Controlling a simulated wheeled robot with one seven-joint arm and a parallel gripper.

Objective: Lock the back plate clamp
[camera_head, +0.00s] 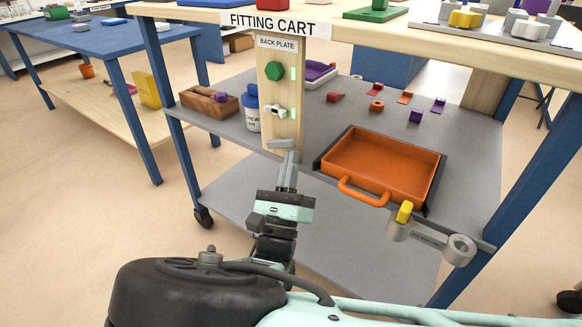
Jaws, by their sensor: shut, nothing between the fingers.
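The back plate (280,90) is an upright wooden board under a "BACK PLATE" label on the fitting cart. It carries a green hexagonal piece (274,71) near its top. Below that is a small pale metal fitting (276,110), which looks like the clamp; I cannot tell whether it is locked. A grey ledge (280,144) sticks out at the board's lower end. My gripper (290,155) is shut and empty, pointing up just below the ledge and under the clamp. I cannot tell whether its tips touch the ledge.
An orange tray (385,165) with a front handle sits on the shelf to the right. A yellow-tipped grey bracket (402,221) is on the shelf's front edge. A blue-lidded jar (252,108) and wooden box (208,101) stand left of the board. Small coloured parts lie behind the tray.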

